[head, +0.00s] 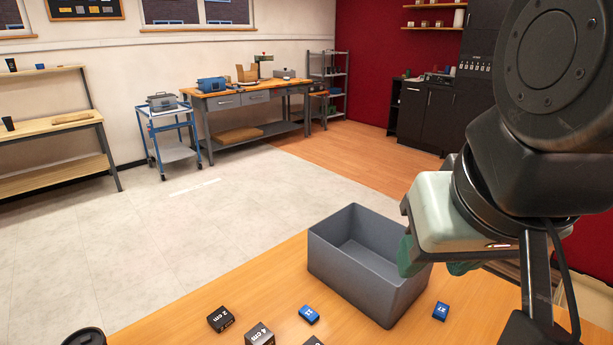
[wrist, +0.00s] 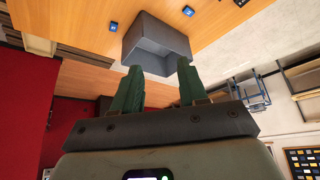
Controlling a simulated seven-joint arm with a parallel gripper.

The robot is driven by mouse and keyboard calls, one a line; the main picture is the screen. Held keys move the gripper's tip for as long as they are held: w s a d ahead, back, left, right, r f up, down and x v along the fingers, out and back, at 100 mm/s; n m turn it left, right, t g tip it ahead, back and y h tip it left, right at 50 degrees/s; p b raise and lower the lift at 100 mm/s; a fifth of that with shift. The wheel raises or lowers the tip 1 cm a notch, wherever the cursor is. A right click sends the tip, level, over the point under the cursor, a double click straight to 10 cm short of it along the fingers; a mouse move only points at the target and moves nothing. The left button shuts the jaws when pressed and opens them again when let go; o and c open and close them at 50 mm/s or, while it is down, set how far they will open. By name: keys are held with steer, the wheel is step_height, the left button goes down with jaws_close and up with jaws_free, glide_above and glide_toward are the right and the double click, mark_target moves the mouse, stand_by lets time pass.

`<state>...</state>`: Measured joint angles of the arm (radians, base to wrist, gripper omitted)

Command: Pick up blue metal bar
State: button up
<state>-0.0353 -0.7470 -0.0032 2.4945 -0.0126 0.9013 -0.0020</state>
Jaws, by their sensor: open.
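Two small blue blocks with white marks lie on the wooden table; I cannot tell which is the blue metal bar. One blue block (head: 309,314) lies left of the grey bin in the head view and shows at the top of the wrist view (wrist: 188,11). The other blue block (head: 440,311) lies right of the bin and shows at the upper left of the wrist view (wrist: 61,24). My gripper (head: 437,262) has green fingers and is raised by the bin's right side in the head view. In the wrist view its fingers (wrist: 159,68) are apart, with nothing between them.
An open grey bin (head: 340,277) stands on the table (head: 190,309) between the blue blocks and looks empty. Black blocks, one marked 2 cm (head: 220,319) and one marked 4 cm (head: 259,335), lie at the near edge of view. A dark round object (head: 86,337) is at lower left.

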steer(key=o, duration=0.3)
